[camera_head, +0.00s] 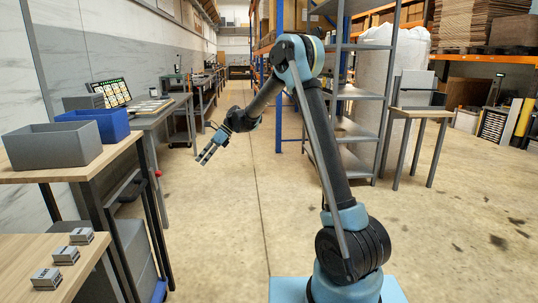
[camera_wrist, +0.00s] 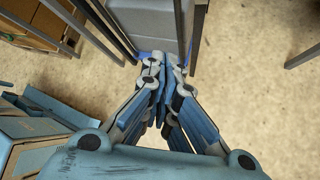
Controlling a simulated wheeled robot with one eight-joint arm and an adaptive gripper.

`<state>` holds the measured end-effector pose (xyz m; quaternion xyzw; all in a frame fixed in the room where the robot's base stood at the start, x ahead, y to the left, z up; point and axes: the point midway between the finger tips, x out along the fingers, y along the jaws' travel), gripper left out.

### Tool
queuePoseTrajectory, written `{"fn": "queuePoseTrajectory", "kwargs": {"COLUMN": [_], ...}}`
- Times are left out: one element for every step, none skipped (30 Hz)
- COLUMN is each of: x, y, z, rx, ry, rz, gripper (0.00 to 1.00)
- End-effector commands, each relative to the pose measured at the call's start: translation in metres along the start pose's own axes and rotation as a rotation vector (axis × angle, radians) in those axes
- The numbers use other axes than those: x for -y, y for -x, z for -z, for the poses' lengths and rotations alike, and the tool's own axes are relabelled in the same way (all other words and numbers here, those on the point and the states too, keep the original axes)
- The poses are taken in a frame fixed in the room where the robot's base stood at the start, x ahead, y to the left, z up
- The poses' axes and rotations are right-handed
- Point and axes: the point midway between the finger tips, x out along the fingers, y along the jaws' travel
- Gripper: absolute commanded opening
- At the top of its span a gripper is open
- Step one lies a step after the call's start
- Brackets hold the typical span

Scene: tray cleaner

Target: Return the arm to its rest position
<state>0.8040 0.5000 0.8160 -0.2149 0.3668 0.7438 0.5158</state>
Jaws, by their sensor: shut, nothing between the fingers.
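My gripper (camera_head: 206,155) hangs in the air over the aisle in the head view, to the right of the workbenches, pointing down and to the left. In the wrist view my gripper (camera_wrist: 168,66) has its fingertips together, with nothing visible between them. My arm is raised from its blue base and bends at a high elbow, with the forearm sloping down to the left.
A workbench (camera_head: 35,175) at left bears a grey bin (camera_head: 50,150) and a blue bin (camera_head: 98,125). A lower table (camera_head: 20,258) holds small grey blocks (camera_head: 66,255). A metal shelf (camera_head: 360,95) stands behind my arm. The aisle floor (camera_head: 215,230) is clear.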

Motion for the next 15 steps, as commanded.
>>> {"fn": "queuePoseTrajectory", "kwargs": {"x": [-0.009, -0.014, -0.021, -0.026, -0.031, -0.038, -0.043, -0.048, -0.055, -0.061, -0.067, -0.074, -0.08, -0.086, -0.094], "y": [0.015, 0.022, 0.032, 0.039, 0.046, 0.055, 0.061, 0.067, 0.076, 0.082, 0.088, 0.095, 0.1, 0.106, 0.113], "z": [0.007, 0.01, 0.015, 0.018, 0.022, 0.028, 0.032, 0.036, 0.042, 0.046, 0.051, 0.057, 0.061, 0.066, 0.073], "rx": [-0.01, -0.016, -0.027, -0.034, -0.041, -0.053, -0.061, -0.069, -0.082, -0.091, -0.101, -0.115, -0.124, -0.136, -0.15], "ry": [0.031, 0.052, 0.081, 0.102, 0.123, 0.151, 0.173, 0.194, 0.222, 0.243, 0.264, 0.292, 0.313, 0.334, 0.362], "rz": [0.02, 0.03, 0.044, 0.054, 0.064, 0.078, 0.087, 0.096, 0.109, 0.117, 0.125, 0.135, 0.143, 0.151, 0.16], "gripper": [0.0, 0.0, 0.0, 0.0, 0.0, 0.0, 0.0, 0.0, 0.0, 0.0, 0.0, 0.0, 0.0, 0.0, 0.0]}}
